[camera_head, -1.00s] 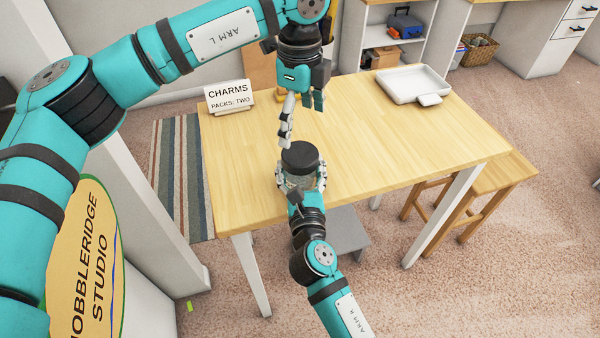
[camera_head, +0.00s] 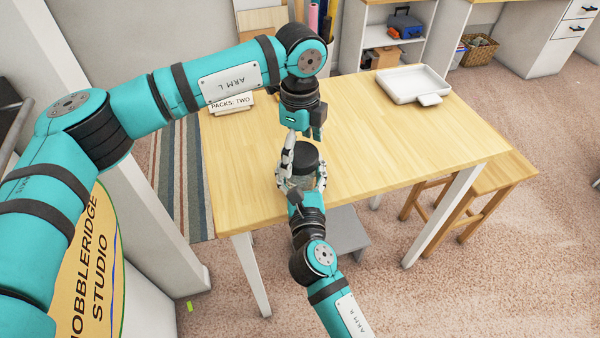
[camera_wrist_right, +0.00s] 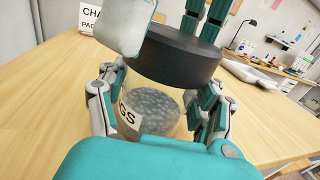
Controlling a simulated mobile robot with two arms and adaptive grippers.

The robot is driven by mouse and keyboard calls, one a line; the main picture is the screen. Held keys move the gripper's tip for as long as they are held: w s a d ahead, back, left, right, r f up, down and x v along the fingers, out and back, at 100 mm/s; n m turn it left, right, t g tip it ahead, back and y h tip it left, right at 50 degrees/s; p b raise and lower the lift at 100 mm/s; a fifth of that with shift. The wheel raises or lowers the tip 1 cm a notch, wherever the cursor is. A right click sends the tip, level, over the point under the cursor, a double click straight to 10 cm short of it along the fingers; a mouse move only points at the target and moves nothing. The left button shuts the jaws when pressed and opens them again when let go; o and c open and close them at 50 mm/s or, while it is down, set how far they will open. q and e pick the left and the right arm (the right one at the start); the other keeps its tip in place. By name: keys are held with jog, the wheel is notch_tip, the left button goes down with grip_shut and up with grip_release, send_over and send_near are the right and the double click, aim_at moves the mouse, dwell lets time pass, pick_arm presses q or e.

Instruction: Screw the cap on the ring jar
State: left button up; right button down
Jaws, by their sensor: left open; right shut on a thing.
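The ring jar (camera_head: 298,184) stands near the table's front edge, clear, with small grey contents and a label ending in "GS" in the right wrist view (camera_wrist_right: 150,108). The black cap (camera_head: 304,156) sits on its mouth; it also shows in the right wrist view (camera_wrist_right: 178,58). I cannot tell whether its thread is engaged. My right gripper (camera_head: 301,182) is shut on the jar's body, fingers on both sides. My left gripper (camera_head: 302,142) is open, pointing down at the cap, with fingers on either side of it. I cannot tell whether they touch it.
A sign reading "PACKS: TWO" (camera_head: 232,104) stands at the table's back left, partly hidden by my left arm. A white tray (camera_head: 413,84) lies at the back right. The table (camera_head: 390,140) between is clear. A wooden stool (camera_head: 490,185) stands at the right.

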pick_arm(q)
jog(key=shift+c, duration=0.2)
jog(key=c, duration=1.3)
jog(key=shift+o, duration=0.2)
